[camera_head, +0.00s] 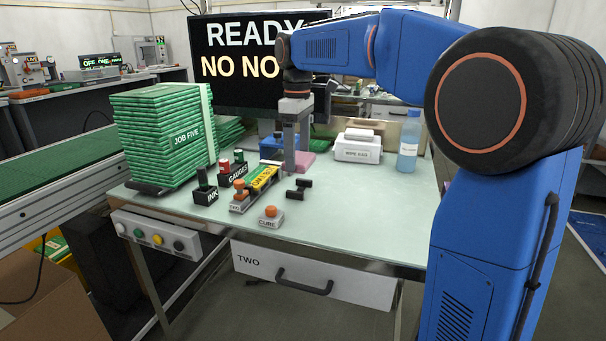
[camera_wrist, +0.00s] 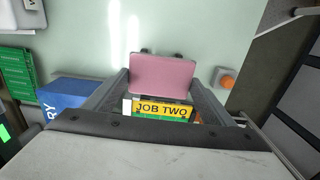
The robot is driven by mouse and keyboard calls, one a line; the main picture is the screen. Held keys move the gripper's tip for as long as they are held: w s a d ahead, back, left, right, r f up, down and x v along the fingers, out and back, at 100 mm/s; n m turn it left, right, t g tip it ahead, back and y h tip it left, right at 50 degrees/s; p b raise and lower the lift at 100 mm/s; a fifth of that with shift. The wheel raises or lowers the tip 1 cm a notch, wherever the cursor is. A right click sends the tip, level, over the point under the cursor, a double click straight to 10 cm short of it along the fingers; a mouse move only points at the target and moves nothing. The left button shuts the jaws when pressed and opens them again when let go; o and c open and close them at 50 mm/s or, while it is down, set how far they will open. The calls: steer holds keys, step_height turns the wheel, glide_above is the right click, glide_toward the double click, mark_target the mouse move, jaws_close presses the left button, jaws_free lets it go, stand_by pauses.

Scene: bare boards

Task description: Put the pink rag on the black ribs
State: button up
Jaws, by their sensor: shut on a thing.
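The pink rag (camera_wrist: 162,75) is a flat pink piece between my gripper's two fingers in the wrist view. In the head view the rag (camera_head: 304,160) shows at the fingertips, partly hidden by them. My gripper (camera_head: 289,165) points down and is shut on the rag; it also shows in the wrist view (camera_wrist: 163,92). The black ribs (camera_head: 299,189) are two small black bars on the bench, just nearer than the gripper. In the wrist view only their ends peep out past the rag's upper edge. I cannot tell the rag's height above them.
Left of the ribs stand the JOB TWO holder (camera_head: 263,180), an orange CURE button (camera_head: 270,214) and the black INK holder (camera_head: 206,195). A tall green JOB FIVE stack (camera_head: 160,140) is farther left. A white box (camera_head: 357,149) and bottle (camera_head: 409,140) stand right. The front right bench is clear.

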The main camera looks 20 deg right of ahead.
mark_target(298, 171)
steer(key=shift+f, duration=2.8)
steer(key=shift+f, duration=0.1)
steer(key=o, duration=0.9)
step_height(298, 171, up, 12)
steer(key=shift+r, duration=0.1)
steer(key=shift+s, duration=0.1)
